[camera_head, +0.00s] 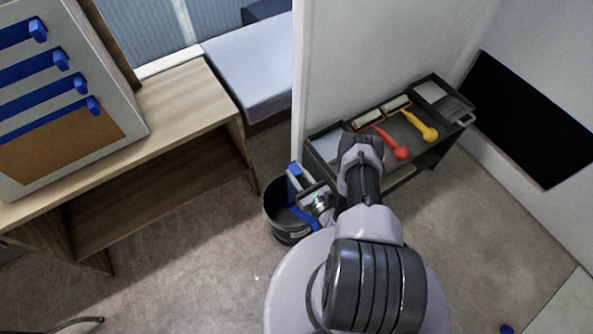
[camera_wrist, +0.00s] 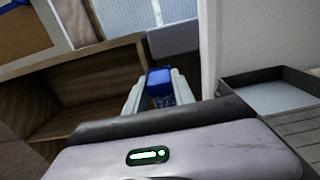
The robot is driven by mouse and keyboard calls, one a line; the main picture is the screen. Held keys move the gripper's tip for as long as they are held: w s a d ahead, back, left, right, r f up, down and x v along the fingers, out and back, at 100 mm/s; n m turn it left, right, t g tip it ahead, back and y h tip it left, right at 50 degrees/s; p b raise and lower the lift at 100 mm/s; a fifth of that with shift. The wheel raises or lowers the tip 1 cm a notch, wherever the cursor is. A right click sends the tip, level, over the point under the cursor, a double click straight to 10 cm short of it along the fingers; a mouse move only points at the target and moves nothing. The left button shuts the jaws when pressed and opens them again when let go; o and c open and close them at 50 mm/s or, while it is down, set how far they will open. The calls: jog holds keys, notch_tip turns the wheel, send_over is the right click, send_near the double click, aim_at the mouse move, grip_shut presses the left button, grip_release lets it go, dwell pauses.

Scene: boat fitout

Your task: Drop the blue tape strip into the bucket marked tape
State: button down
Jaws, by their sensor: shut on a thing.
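My gripper (camera_head: 297,186) is shut on a blue tape strip (camera_head: 303,216), which hangs from the jaws over the dark bucket (camera_head: 288,238). In the wrist view the strip's blue end (camera_wrist: 159,83) sits between the two pale fingers of my gripper (camera_wrist: 158,78). The bucket stands on the floor beside the wooden bench, partly hidden by my gripper and arm. I cannot read any marking on it. I cannot tell whether the strip's lower end is inside the rim.
A panel (camera_head: 110,147) with several blue strips leans on the wooden bench (camera_head: 185,100) at left. A dark cart (camera_head: 322,160) with a red and a yellow roller (camera_head: 426,130) stands right of the bucket. A partition wall (camera_head: 350,60) rises behind it. Floor in front is mostly clear.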

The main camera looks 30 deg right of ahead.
notch_tip(320, 180, down, 12)
jog(key=b, duration=0.9)
jog(key=shift+r, duration=0.1)
jog(key=shift+c, duration=1.6)
grip_release()
jog(key=shift+s, duration=0.1)
jog(key=s+p, duration=0.1)
jog(key=s, duration=0.6)
jog(key=shift+s+p, duration=0.15)
jog(key=shift+p, duration=0.25)
